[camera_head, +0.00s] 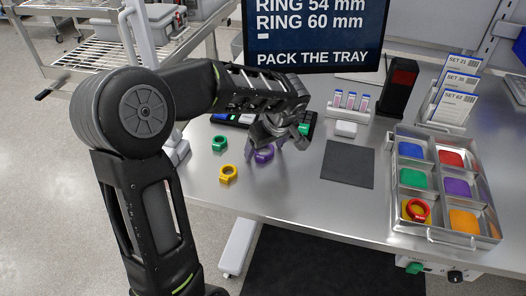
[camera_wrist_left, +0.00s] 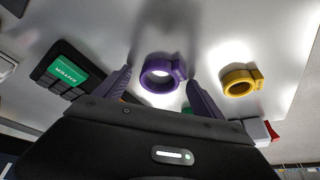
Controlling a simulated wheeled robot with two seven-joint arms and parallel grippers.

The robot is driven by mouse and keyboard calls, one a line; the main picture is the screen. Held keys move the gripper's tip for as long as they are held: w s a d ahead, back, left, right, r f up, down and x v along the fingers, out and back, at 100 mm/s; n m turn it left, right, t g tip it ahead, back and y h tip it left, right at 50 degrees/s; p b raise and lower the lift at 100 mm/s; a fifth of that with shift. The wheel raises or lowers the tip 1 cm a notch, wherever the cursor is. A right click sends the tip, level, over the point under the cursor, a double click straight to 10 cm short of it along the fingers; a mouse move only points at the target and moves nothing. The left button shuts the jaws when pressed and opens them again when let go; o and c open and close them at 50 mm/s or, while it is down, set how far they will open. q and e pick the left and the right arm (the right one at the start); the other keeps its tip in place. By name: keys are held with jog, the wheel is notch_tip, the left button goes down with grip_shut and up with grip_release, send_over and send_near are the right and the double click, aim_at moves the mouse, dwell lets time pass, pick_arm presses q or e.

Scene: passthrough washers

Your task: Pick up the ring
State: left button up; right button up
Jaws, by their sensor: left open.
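A purple ring (camera_head: 264,156) lies on the metal table beneath my left gripper (camera_head: 278,138). In the left wrist view the purple ring (camera_wrist_left: 178,68) shows between and just beyond the two spread fingers of my left gripper (camera_wrist_left: 160,90), which is open and empty. I cannot tell how high the fingertips are above the table. A yellow ring (camera_head: 228,174) and a green ring (camera_head: 219,144) lie to the left of the purple one. The yellow ring (camera_wrist_left: 238,82) is also in the left wrist view. A red ring (camera_head: 418,211) sits in the tray's yellow compartment. My right gripper is not in view.
A metal tray (camera_head: 443,239) with coloured compartments stands at the right. A dark mat (camera_head: 347,165) lies mid-table. A keypad (camera_wrist_left: 68,72) with a green key is near the gripper. A white rack (camera_head: 349,110), black device (camera_head: 398,88) and screen (camera_head: 315,35) stand behind.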

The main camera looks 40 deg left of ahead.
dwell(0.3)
pick_arm(q)
jog(key=c, duration=1.4)
jog(key=shift+r, duration=0.15)
jog(key=shift+c, duration=0.2)
notch_tip(320, 180, up, 10)
jog(key=b, duration=0.1)
